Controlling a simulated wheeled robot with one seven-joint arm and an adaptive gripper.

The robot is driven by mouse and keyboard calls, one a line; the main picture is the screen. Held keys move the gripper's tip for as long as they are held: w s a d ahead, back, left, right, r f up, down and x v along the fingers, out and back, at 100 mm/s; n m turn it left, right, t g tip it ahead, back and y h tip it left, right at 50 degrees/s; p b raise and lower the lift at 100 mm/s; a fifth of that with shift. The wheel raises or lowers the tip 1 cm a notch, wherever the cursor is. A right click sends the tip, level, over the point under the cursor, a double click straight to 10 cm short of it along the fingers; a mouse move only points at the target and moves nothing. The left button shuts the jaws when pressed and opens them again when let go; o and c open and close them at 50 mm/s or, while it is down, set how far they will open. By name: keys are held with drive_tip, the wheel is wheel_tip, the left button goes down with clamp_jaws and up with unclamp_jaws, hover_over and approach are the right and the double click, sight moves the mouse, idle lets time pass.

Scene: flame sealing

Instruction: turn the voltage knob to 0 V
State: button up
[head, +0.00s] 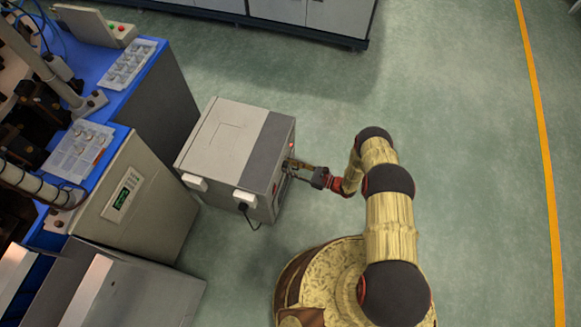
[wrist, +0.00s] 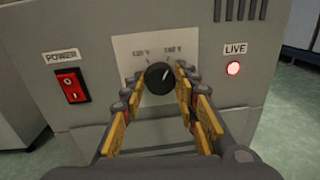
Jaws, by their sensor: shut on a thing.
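The voltage knob (wrist: 158,78) is a round black dial on a pale plate on the front of a grey box (head: 215,140). Volt labels stand at its upper left and upper right; the digits are too blurred to read surely. A small light mark shows on the knob's upper right, but its exact setting is hard to tell. My gripper (wrist: 156,84) is shut on the knob, with one yellow finger at its left and one at its right. In the head view my gripper (head: 291,166) meets the box's right-hand face, and the knob is hidden there.
A red power switch (wrist: 72,85) is left of the knob. Blue-topped benches (head: 145,50) with trays stand left of the box. Green floor to the right is clear.

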drive_tip(key=shift+n, duration=0.3)
drive_tip(key=n, duration=0.8)
drive_tip(key=n+g+y+b, duration=0.1)
drive_tip(key=n, duration=0.7)
drive_tip(key=n+b, duration=0.1)
drive_tip(key=n, duration=0.7)
drive_tip(key=shift+f+n+g, duration=0.35)
drive_tip(key=shift+n+g, duration=0.05)
drive_tip(key=shift+y, duration=0.3)
drive_tip(key=o, duration=1.2)
drive_tip(key=shift+c, duration=0.2)
